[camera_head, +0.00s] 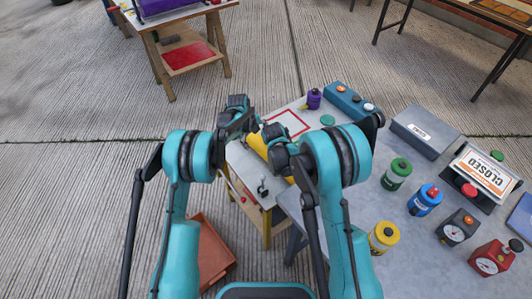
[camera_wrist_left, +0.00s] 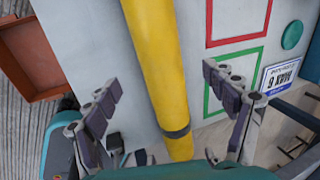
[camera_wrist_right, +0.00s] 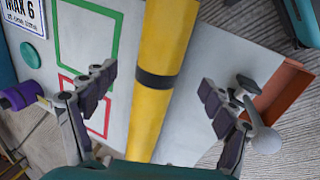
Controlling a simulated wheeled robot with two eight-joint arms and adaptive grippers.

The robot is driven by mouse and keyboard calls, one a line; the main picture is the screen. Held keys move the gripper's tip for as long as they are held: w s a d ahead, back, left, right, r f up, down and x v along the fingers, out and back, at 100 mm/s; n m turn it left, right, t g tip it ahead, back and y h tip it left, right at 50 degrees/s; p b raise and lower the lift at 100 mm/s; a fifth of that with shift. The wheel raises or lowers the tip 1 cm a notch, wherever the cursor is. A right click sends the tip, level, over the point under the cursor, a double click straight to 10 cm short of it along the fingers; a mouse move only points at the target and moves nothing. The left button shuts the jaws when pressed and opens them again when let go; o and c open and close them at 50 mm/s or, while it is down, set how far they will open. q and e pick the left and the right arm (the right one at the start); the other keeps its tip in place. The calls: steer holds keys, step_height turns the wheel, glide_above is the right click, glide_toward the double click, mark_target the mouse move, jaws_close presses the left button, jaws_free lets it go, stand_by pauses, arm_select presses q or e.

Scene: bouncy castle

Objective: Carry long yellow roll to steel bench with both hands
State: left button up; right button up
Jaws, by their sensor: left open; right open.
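The long yellow roll (camera_head: 257,146) lies on a white-topped table (camera_head: 245,168), largely hidden by my arms in the head view. It has a dark band. My left gripper (camera_head: 240,118) is over the roll's far part; in the left wrist view the roll (camera_wrist_left: 158,60) runs between its open fingers (camera_wrist_left: 160,85). My right gripper (camera_head: 281,150) is over the nearer part; in the right wrist view the roll (camera_wrist_right: 160,50) runs between its open fingers (camera_wrist_right: 158,80). Neither gripper visibly touches the roll. A grey bench (camera_head: 365,215), seemingly the steel bench, stands at the right.
The grey bench holds a green canister (camera_head: 396,174), a blue one (camera_head: 425,200), a yellow one (camera_head: 383,237), gauges (camera_head: 457,227) and a CLOSED sign (camera_head: 484,172). An orange bin (camera_head: 214,250) is on the floor. A wooden table (camera_head: 188,55) stands behind.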

mark_target(261, 144)
arm_select(q)
steer(key=shift+x, duration=3.95)
arm_select(e)
steer(key=shift+x, duration=3.9)
arm_select(q)
steer(key=shift+r, duration=0.1)
jaws_close()
arm_select(e)
jaws_close()
